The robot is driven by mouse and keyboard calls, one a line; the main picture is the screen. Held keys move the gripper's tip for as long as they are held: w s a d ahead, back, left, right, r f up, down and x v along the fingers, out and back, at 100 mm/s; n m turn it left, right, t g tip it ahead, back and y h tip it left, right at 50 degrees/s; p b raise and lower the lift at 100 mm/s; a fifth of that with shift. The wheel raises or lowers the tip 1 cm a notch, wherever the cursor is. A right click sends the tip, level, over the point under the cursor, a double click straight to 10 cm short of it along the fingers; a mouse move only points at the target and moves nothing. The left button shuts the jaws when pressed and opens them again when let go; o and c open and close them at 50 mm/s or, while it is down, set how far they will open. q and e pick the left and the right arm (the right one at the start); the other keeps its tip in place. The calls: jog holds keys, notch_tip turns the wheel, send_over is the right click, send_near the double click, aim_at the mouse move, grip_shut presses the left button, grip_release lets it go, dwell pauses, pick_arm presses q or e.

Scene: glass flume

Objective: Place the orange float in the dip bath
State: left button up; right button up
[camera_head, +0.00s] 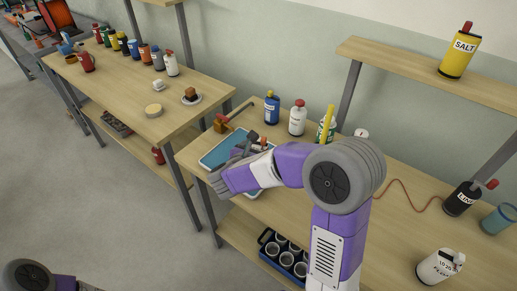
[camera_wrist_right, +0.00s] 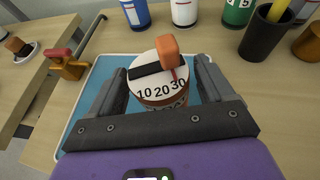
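An orange rounded block (camera_wrist_right: 168,48), which may be the float, sits on top of a round drum (camera_wrist_right: 150,88) with a white face marked 10, 20 and 30. The drum stands over a shallow blue tray (camera_wrist_right: 82,118), which also shows in the head view (camera_head: 214,153). My right gripper (camera_wrist_right: 160,70) is open, its two dark fingers on either side of the drum. In the head view my right gripper (camera_head: 248,150) is low over the tray, partly hidden by its own arm. I cannot tell for sure which thing is the dip bath. My left gripper is out of view.
A red-handled brass valve (camera_wrist_right: 68,62) lies left of the tray. A blue bottle (camera_head: 271,107), a white bottle (camera_head: 298,118) and a dark cup (camera_wrist_right: 264,34) stand behind. A blue crate (camera_head: 268,246) of cups is on the lower shelf. Another table (camera_head: 130,85) stands left across a gap.

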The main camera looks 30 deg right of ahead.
jog(key=shift+o, duration=0.6)
jog(key=shift+r, duration=0.25)
jog(key=p+v, duration=0.3)
jog(key=v, duration=0.9)
